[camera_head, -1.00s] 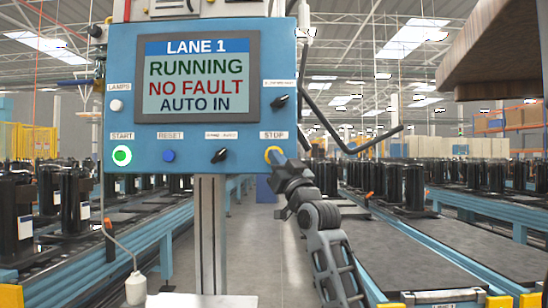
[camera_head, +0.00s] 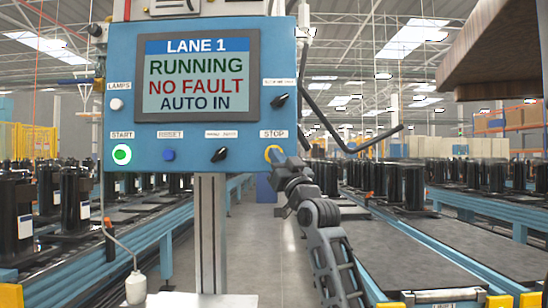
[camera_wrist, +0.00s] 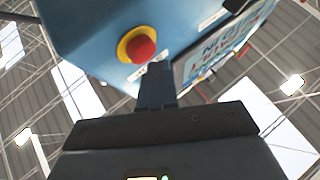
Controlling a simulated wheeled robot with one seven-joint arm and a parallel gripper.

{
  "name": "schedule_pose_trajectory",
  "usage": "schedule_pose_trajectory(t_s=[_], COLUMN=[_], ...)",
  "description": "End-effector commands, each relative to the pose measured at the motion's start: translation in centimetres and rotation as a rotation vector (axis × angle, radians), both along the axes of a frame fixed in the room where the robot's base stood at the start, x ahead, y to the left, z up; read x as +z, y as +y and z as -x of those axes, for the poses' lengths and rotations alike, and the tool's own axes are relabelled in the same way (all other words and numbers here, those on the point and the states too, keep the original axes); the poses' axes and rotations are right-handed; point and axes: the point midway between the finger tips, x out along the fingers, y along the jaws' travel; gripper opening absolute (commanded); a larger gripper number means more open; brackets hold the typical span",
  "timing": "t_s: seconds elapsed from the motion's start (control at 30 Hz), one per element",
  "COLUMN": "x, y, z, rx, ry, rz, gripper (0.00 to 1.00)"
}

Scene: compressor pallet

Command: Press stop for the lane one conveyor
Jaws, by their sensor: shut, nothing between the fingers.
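The blue control panel (camera_head: 190,132) stands on a grey post, its screen (camera_head: 196,75) reading LANE 1, RUNNING, NO FAULT, AUTO IN. The STOP button at the panel's lower right shows only part of its yellow ring (camera_head: 270,152) in the head view; my gripper hides the rest. In the wrist view the red STOP button (camera_wrist: 142,49) sits in its yellow ring (camera_wrist: 123,47). My gripper (camera_head: 277,155) is shut and empty, its tips close to the button. In the wrist view the fingertips (camera_wrist: 157,70) lie just below the button; I cannot tell whether they touch it.
The START button (camera_head: 122,154) glows green, with a blue RESET button (camera_head: 169,155) and a black selector (camera_head: 219,154) beside it. A bent black bar (camera_head: 345,140) extends right of the panel. Conveyors with black compressors (camera_head: 403,186) run on both sides.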

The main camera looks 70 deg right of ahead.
Motion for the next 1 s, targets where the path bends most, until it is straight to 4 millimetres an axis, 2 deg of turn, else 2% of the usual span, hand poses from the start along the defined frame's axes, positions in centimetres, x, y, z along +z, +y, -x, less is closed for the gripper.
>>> schedule_pose_trajectory(t_s=[1.0], x=[-0.06], y=[-0.9], z=[-0.39], rx=[0.0], ry=[0.0], rz=[0.0], gripper=[0.0])
